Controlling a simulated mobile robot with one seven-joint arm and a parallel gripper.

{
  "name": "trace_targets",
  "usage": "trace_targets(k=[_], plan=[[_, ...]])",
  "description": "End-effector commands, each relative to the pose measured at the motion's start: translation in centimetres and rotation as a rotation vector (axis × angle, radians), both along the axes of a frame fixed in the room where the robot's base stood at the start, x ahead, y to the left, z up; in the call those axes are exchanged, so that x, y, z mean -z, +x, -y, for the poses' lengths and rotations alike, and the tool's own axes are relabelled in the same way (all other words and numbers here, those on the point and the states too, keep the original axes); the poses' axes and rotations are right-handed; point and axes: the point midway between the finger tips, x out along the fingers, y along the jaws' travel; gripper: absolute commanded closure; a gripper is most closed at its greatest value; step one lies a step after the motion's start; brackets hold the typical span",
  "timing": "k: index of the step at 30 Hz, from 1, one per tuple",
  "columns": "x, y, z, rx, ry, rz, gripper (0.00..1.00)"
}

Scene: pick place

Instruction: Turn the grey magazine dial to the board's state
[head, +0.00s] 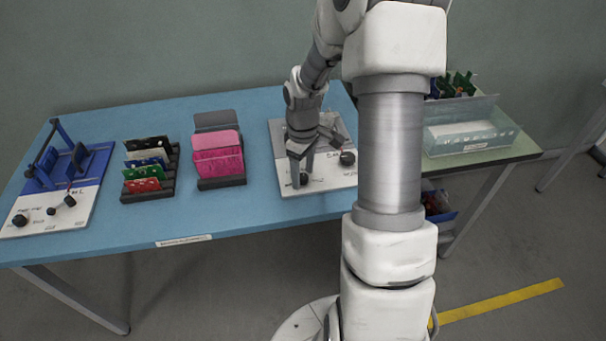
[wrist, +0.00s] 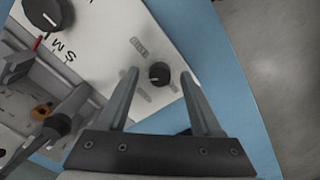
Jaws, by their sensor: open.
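The grey magazine (head: 335,125) stands on a white base plate (head: 325,180) right of the table's middle. Its large black dial (wrist: 45,14) is at the wrist view's upper left, with a white pointer line and the letters M and S beside it; it also shows in the head view (head: 347,158). A smaller black knob (wrist: 159,72) sits near a faint printed label that I cannot read. My gripper (wrist: 160,80) is open, its fingers on either side of this small knob with gaps visible. I cannot tell which board the task means.
A blue magazine (head: 75,165) with knobs stands at the table's left. Between the magazines are a rack of coloured boards (head: 148,180) and a holder of pink boards (head: 217,155). A clear bin (head: 470,135) stands right. The blue table's front strip (head: 250,216) is clear.

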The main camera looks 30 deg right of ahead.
Motion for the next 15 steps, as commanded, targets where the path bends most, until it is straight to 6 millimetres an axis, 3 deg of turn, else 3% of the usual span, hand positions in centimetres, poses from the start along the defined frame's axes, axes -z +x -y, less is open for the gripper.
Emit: trace_targets(k=[9, 15], plan=[[0.33, -0.01, 0.02, 0.000, 0.000, 0.000, 0.33], [0.30, 0.00, 0.02, 0.000, 0.000, 0.000, 0.68]])
